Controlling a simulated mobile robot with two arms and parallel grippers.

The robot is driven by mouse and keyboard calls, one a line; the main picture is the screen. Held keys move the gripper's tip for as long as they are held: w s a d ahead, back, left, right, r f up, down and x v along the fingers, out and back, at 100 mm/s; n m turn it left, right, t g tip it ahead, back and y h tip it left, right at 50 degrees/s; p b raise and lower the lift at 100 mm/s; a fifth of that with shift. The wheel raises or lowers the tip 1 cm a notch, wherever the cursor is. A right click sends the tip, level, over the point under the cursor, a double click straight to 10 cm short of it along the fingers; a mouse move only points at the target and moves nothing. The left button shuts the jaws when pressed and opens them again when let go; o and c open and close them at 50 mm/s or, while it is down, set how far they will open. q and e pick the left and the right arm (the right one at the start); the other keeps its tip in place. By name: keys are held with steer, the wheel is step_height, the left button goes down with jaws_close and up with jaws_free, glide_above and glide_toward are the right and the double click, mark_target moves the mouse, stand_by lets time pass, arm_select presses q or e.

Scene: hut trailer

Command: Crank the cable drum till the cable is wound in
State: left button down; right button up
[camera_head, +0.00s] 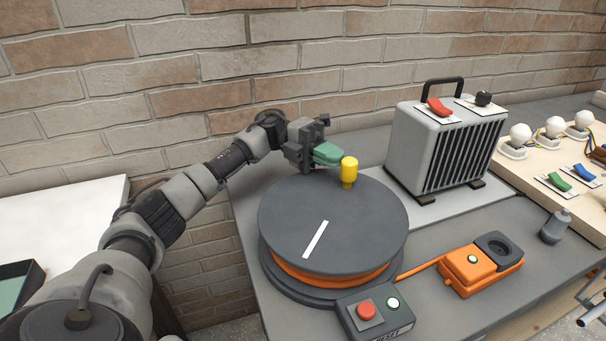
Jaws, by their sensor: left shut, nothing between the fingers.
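The cable drum (352,228) lies flat on the grey bench, with a dark round top and a white stripe on it. A yellow crank knob (349,170) stands upright near the drum's far edge. Orange cable (340,281) shows wound under the top disc. A length of it runs right to an orange socket box (480,268). My left gripper (330,155) is shut and empty, just left of and behind the knob. It looks close to the knob; whether they touch I cannot tell. My right gripper is not in view.
A control box (375,315) with a red button and a white button stands in front of the drum. A grey heater (445,150) with a handle stands behind right.

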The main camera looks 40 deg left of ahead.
mark_target(351, 158)
arm_select(q)
steer(key=shift+w+d, duration=0.35)
steer(key=shift+d, duration=0.5)
steer(key=shift+w+d, duration=0.35)
steer(key=shift+d, duration=2.3)
